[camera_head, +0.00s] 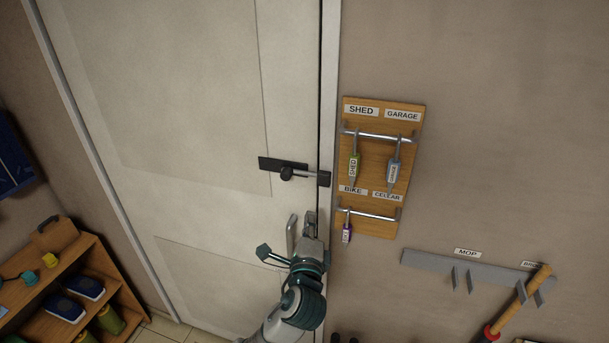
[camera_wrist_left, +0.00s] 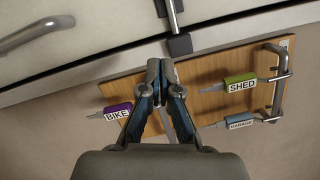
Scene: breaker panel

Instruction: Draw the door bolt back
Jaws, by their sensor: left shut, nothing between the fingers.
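The door bolt (camera_head: 270,163) is a dark plate on the white door with a round black knob (camera_head: 287,174). Its metal rod (camera_head: 307,174) runs right across the door edge to a dark keeper (camera_head: 323,179) on the frame, and appears to reach it. In the left wrist view the rod (camera_wrist_left: 173,14) and the keeper (camera_wrist_left: 180,45) show at the top; the knob is out of that view. My left gripper (camera_head: 309,215) is shut and empty, below the bolt and beside the door handle. Its fingertips (camera_wrist_left: 160,66) are apart from the keeper. My right gripper is not in view.
A door handle (camera_head: 291,236) is close to the left of my gripper. A wooden key board (camera_head: 377,228) with hooks and tagged keys hangs just right of the frame. A tool rail (camera_head: 430,264) is lower right, a shelf (camera_head: 100,262) lower left.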

